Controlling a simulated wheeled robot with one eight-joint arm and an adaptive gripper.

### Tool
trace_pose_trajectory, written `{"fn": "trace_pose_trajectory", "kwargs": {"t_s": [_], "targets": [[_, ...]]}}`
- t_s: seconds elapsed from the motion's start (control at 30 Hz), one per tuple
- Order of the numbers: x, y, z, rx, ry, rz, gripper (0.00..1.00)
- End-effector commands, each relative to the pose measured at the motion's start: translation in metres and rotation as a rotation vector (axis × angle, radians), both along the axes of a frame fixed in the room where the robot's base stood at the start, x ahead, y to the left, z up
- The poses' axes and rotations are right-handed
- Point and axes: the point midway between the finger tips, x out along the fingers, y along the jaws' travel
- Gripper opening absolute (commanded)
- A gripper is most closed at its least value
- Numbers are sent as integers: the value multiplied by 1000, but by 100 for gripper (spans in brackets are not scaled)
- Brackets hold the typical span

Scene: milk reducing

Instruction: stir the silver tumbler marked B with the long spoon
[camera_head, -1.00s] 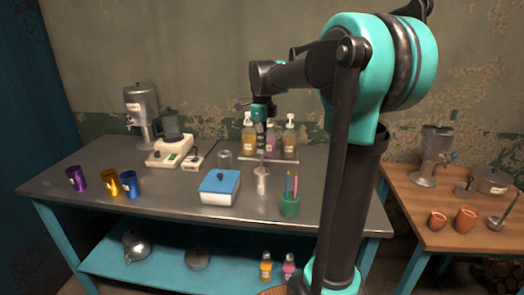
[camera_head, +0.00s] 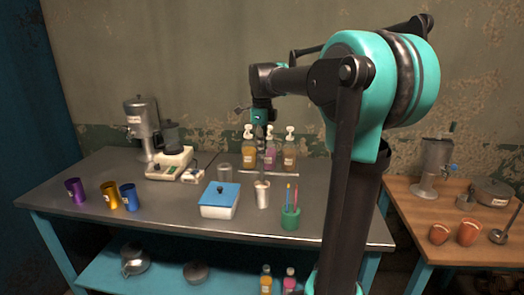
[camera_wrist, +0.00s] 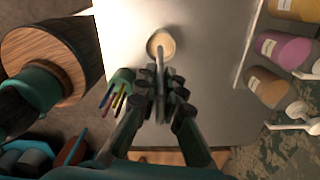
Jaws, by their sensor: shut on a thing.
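A silver tumbler (camera_head: 262,197) stands upright on the metal table, right of the blue-lidded box; its marking is not readable. In the wrist view the silver tumbler (camera_wrist: 153,36) is seen from above with pale, creamy contents. My gripper (camera_head: 263,140) is above the tumbler. In the wrist view my gripper (camera_wrist: 160,88) is shut on the long spoon (camera_wrist: 159,66). The spoon runs from the fingers to the tumbler's mouth, and its lower end looks to be inside, hidden by the contents.
A green holder (camera_head: 290,218) with coloured sticks stands close on the tumbler's right. The blue-lidded box (camera_head: 218,206) is close on its left. Pump bottles (camera_head: 270,155) and a clear glass (camera_head: 224,173) are behind. Purple (camera_head: 76,190), gold (camera_head: 110,195) and blue (camera_head: 129,197) cups stand far left.

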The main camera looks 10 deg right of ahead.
Motion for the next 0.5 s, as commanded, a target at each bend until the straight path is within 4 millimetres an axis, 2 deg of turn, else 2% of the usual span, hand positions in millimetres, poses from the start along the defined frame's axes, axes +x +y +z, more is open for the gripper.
{"fn": "trace_pose_trajectory", "kwargs": {"t_s": [0.23, 0.5], "targets": [[0, 0, 4, 0, 0, 0, 0], [0, 0, 28, 0, 0, 0, 0]]}}
